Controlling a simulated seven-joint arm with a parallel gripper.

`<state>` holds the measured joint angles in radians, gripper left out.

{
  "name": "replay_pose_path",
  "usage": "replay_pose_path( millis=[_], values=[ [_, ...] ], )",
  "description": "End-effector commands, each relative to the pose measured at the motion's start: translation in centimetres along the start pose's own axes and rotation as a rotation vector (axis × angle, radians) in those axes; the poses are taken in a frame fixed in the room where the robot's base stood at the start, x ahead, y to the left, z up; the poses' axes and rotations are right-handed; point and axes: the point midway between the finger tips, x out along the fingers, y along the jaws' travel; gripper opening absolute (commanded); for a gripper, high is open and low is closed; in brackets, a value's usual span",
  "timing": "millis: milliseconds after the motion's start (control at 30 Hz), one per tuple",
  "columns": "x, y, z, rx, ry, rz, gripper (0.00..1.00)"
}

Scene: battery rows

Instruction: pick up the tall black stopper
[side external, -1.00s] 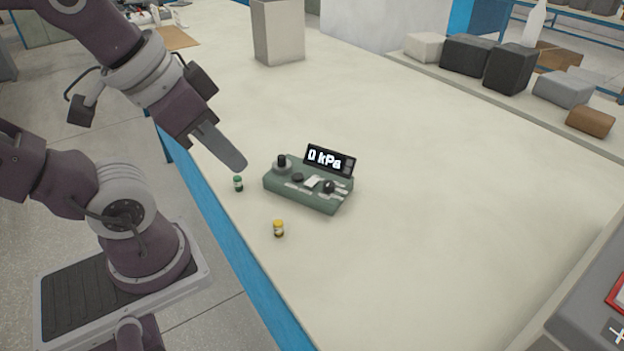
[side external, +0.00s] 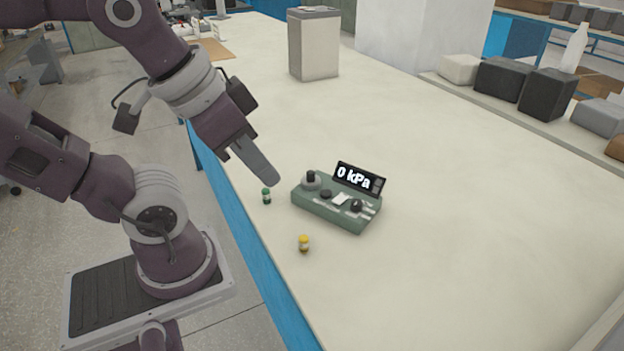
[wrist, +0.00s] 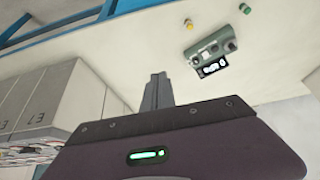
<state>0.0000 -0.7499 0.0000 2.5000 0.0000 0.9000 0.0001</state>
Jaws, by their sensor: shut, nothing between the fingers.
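The tall black stopper (side external: 311,176) stands upright on a grey round base at the left end of a green device (side external: 328,211). In the wrist view the device (wrist: 207,51) is at the upper right, and the stopper (wrist: 231,46) seems to be the dark round piece at its right end. My gripper (side external: 271,178) is shut and empty. It hangs tilted above the table, to the left of the stopper and apart from it.
A green-capped vial (side external: 266,196) stands left of the device and a yellow-capped vial (side external: 304,243) in front of it. A grey bin (side external: 314,45) stands at the back. The table (side external: 470,220) right of the device is clear.

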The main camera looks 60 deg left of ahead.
Motion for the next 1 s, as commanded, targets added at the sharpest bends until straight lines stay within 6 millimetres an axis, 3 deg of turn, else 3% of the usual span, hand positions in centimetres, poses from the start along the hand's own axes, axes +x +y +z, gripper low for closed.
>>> replay_pose_path(
  millis=[267,500,800,867,1000],
  values=[
    [0.0,0.0,0.0,0.0,0.0,0.0,0.0],
    [0.0,0.0,0.0,0.0,0.0,0.0,0.47],
    [0.0,-0.1,-0.2,-0.008,-0.003,-0.002,0.47],
    [0.2,-0.4,-1.3,-0.048,-0.02,-0.01,0.47],
    [2.5,-3.3,-7.3,-0.292,-0.114,-0.061,0.47]
  ],
)
